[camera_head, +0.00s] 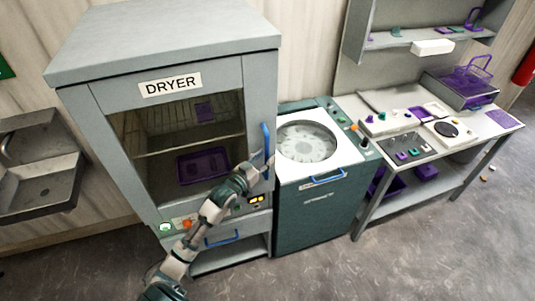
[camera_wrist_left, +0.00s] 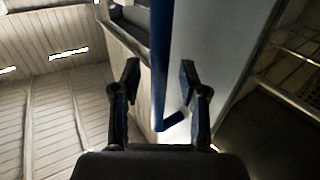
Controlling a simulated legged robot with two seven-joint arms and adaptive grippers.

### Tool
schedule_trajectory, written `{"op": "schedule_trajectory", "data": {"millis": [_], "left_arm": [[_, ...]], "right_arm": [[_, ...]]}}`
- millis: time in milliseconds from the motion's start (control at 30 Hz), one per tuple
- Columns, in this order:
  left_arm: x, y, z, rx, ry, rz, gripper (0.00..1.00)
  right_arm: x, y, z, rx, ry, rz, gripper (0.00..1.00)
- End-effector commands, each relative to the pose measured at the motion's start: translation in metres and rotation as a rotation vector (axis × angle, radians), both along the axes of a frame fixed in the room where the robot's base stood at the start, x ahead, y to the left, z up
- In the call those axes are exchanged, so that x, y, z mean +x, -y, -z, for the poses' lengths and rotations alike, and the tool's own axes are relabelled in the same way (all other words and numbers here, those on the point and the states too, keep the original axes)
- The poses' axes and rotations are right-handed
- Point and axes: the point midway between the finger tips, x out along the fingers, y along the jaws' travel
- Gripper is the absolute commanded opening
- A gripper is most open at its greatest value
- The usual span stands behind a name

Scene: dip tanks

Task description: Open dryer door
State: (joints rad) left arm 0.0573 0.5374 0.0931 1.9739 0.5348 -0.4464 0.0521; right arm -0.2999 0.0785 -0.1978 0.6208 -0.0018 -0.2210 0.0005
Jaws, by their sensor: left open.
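The grey dryer (camera_head: 165,55) stands at the left, with a label reading DRYER on its front. Its door (camera_head: 110,110) has a large window and looks closed. The blue vertical door handle (camera_head: 265,138) is on the right edge of the door. My left gripper (camera_head: 260,163) is at the lower part of the handle. In the left wrist view the open fingers (camera_wrist_left: 160,72) stand one on each side of the blue handle (camera_wrist_left: 162,45), with gaps to it. The right gripper is not in view.
A purple tray (camera_head: 203,165) shows inside the dryer. A teal machine with a round tub (camera_head: 306,142) stands close to the dryer's right. A bench (camera_head: 447,122) with small parts is further right, and a metal sink (camera_head: 45,160) is at the left. The floor in front is clear.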

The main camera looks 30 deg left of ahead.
Motion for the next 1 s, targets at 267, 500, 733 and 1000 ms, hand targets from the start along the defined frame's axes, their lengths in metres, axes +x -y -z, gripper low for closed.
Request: {"op": "schedule_trajectory", "data": {"millis": [267, 500, 733, 1000], "left_arm": [[0.0154, 0.0046, -0.0006, 0.001, 0.000, 0.001, 0.43], [0.0149, 0.0066, -0.0013, 0.003, 0.000, 0.001, 0.31], [0.0152, 0.0038, 0.0001, 0.000, 0.000, 0.001, 0.00], [0.0156, 0.0072, 0.0011, 0.001, -0.002, 0.012, 0.00]], "right_arm": [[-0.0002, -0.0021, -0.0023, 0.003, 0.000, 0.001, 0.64], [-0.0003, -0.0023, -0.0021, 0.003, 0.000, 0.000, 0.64], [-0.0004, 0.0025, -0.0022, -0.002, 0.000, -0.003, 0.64], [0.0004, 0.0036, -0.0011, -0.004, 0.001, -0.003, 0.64]]}}
